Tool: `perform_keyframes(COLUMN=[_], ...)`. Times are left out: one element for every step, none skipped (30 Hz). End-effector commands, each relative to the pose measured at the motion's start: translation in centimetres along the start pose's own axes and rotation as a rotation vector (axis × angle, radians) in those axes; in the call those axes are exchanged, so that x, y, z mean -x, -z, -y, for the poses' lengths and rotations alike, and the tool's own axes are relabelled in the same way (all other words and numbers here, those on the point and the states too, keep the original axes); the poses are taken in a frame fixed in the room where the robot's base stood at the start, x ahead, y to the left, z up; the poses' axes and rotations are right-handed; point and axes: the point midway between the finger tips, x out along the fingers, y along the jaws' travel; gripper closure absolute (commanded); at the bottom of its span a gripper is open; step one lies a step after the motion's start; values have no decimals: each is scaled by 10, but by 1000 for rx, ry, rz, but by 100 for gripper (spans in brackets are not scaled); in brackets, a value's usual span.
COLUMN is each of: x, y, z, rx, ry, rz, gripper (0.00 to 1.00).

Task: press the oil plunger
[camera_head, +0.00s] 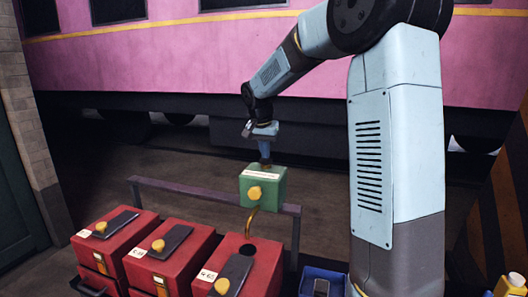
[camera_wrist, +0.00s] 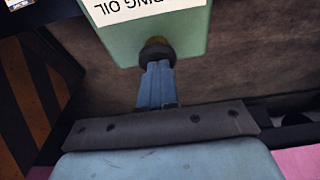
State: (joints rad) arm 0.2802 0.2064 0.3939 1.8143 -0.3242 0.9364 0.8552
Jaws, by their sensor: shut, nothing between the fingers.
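The green oil box (camera_head: 264,187) stands above the rail, with a white label, a yellow knob on its front and a curved brass spout below. In the wrist view the green box (camera_wrist: 185,35) shows part of a label ending in "OIL", upside down. The oil plunger (camera_wrist: 158,49) is a dark, brass-edged round piece on the box. My gripper (camera_wrist: 157,66) is shut and empty, its blue fingertips at the plunger, seemingly touching it. In the head view my gripper (camera_head: 265,157) points down just above the box top. How far the plunger is pressed I cannot tell.
Several red boxes with dark lids and yellow knobs stand in front, the right one (camera_head: 262,272) below the spout. A grey rail (camera_head: 195,190) runs behind them. A blue tray (camera_head: 312,273) lies at lower right. A pink railway carriage (camera_head: 180,60) fills the back.

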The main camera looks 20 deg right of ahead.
Motion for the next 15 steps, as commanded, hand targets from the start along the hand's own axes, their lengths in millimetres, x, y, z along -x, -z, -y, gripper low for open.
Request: perform_keyframes(x=[4,8,15,21,26,35,41,48,56,62,68,77,83,89,96], y=[0,2,4,6,8,11,12,12,12,12,12,12,12,12,12], z=[0,0,0,0,0,0,0,0,0,0,1,1,1,1,1], rx=[1,1,1,0,-1,-2,-1,-1,-1,-1,-1,-1,-1,-1,-1], ry=[-2,-2,0,2,2,4,5,4,5,5,6,6,6,7,6], rz=[3,1,-2,-4,-5,-8,-10,-10,-11,-11,-11,-11,-11,-12,-12], gripper=[100,100,100,100,100,100,100,100,100,100,100,100,100,100,100])
